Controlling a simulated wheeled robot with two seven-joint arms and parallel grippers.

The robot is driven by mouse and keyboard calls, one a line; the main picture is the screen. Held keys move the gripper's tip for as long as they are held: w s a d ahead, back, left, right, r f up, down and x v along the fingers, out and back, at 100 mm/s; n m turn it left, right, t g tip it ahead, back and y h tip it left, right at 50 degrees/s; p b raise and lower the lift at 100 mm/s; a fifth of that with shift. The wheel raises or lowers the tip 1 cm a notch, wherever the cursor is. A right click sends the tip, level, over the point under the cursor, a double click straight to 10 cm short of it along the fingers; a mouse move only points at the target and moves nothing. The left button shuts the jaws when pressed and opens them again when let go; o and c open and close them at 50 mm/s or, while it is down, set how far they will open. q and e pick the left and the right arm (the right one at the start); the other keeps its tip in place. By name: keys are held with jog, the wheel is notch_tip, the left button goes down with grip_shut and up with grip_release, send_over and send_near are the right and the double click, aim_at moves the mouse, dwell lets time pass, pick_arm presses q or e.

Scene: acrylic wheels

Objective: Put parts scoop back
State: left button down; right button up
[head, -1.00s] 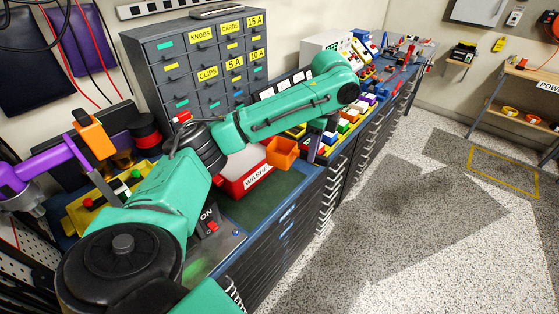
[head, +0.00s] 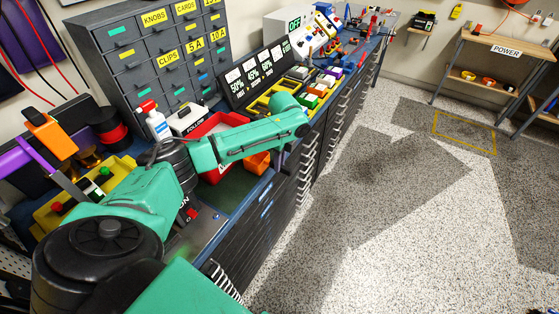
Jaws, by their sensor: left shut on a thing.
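The orange parts scoop (head: 256,163) shows just below the green forearm of my left arm, beside the right end of the red bin (head: 214,177). My left gripper (head: 279,157) is mostly hidden under the arm's end and is shut on the scoop. The forearm covers part of the red bin and the top of the scoop. I cannot tell whether the scoop touches the bin or the bench. My right gripper is not in view.
A spray bottle (head: 155,122) and a white box (head: 188,118) stand near the red bin. Coloured small bins (head: 318,90) line the bench to the right. The speckled floor (head: 350,260) is clear.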

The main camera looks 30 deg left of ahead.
pick_arm(q)
jog(key=shift+w+f, duration=0.1)
jog(key=shift+f, duration=0.1)
jog(key=c, duration=0.8)
grip_release()
jog(key=r, duration=0.4)
jog(key=r+b, duration=0.1)
jog(key=r, duration=0.3)
jog(key=r+b, duration=0.1)
jog(key=r, duration=0.3)
jog(key=shift+d+r, duration=0.1)
jog(key=shift+d, duration=0.3)
